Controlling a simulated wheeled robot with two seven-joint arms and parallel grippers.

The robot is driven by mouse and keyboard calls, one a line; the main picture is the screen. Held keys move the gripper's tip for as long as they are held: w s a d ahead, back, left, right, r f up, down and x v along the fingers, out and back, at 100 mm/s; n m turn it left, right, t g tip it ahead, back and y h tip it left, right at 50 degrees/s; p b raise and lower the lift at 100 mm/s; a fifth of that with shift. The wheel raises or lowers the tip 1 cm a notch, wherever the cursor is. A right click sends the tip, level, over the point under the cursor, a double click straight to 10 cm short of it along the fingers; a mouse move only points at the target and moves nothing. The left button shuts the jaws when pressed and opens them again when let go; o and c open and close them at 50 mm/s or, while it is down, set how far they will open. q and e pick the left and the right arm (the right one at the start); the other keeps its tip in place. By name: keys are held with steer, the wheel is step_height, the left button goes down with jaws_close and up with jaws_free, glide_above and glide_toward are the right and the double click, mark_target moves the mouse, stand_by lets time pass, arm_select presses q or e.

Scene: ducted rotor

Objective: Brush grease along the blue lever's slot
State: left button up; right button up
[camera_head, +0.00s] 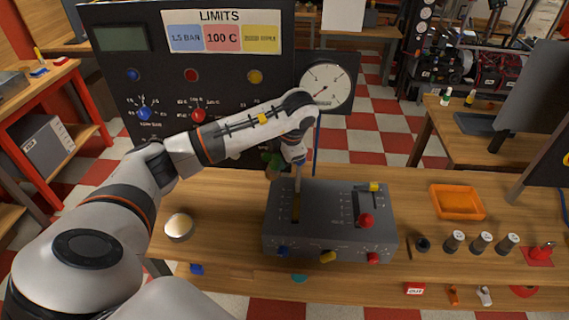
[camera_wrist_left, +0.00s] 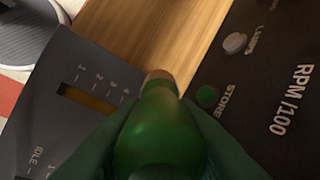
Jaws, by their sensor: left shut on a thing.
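The grey control box (camera_head: 330,243) stands on the wooden bench, with a slot (camera_head: 296,208) in the left of its top. In the left wrist view this slot (camera_wrist_left: 88,102) has a yellowish inside, beside the marks 1 to 4 and IDLE. My left gripper (camera_head: 281,161) is shut on a green-handled tool (camera_wrist_left: 155,135) with a brownish end. The tool (camera_head: 272,159) is near the box's back left; its tip is mostly hidden. My right gripper is out of view.
A round silver tin (camera_head: 179,226) sits left of the box. A red lever knob (camera_head: 366,220) and a yellow one (camera_head: 373,187) stand on the box's right. An orange tray (camera_head: 457,202) and several small cylinders are further right. A black LIMITS console (camera_head: 240,85) stands behind.

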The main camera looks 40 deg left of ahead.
arm_select(q)
steer(key=shift+a+r+p, duration=0.15)
steer(key=shift+r+p, duration=0.2)
steer(key=shift+r, duration=0.5)
steer(key=shift+d+r, duration=0.2)
steer(key=shift+r, duration=0.05)
steer(key=shift+a, duration=0.1)
steer(key=shift+f, duration=0.1)
